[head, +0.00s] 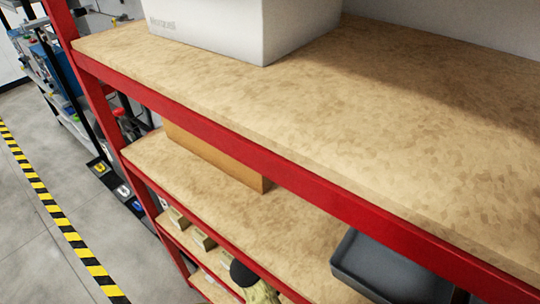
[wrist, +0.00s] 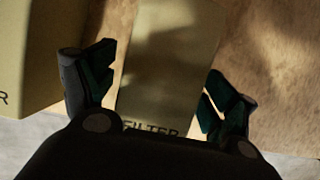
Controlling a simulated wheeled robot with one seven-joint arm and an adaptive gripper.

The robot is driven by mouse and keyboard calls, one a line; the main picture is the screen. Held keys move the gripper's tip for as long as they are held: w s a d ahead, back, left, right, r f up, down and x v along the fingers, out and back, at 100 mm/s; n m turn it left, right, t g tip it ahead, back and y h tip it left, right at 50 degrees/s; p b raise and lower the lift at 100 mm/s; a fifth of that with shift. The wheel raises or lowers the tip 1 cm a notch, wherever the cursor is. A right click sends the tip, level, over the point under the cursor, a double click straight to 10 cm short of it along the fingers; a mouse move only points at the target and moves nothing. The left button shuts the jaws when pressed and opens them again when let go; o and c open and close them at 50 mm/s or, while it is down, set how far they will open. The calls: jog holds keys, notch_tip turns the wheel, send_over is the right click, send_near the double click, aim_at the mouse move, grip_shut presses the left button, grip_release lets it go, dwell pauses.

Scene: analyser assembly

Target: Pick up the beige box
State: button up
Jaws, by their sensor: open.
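A beige box (wrist: 165,70) with dark "FILTER" lettering on its near edge lies in the middle of the wrist view, on a wood-patterned shelf board. My gripper (wrist: 160,62) is open, with one dark finger on each side of this box. The fingers look very close to its sides; I cannot tell whether they touch. Part of the box is shadowed, and its near end is partly hidden by my gripper's body.
A second beige box (wrist: 40,55) stands close left of my gripper. In the head view, the red-framed upper shelf (head: 330,110) overhangs the lower ones. A cardboard box (head: 215,155) and a grey tray (head: 385,268) are on the middle shelf; a white box (head: 245,25) is on top.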

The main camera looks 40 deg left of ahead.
jog(key=shift+w+f+p, duration=0.45)
jog(key=shift+f+p, duration=0.05)
jog(key=shift+f, duration=0.05)
jog(key=c, duration=1.2)
jog(key=shift+c, duration=0.4)
jog(key=shift+a+r, duration=0.1)
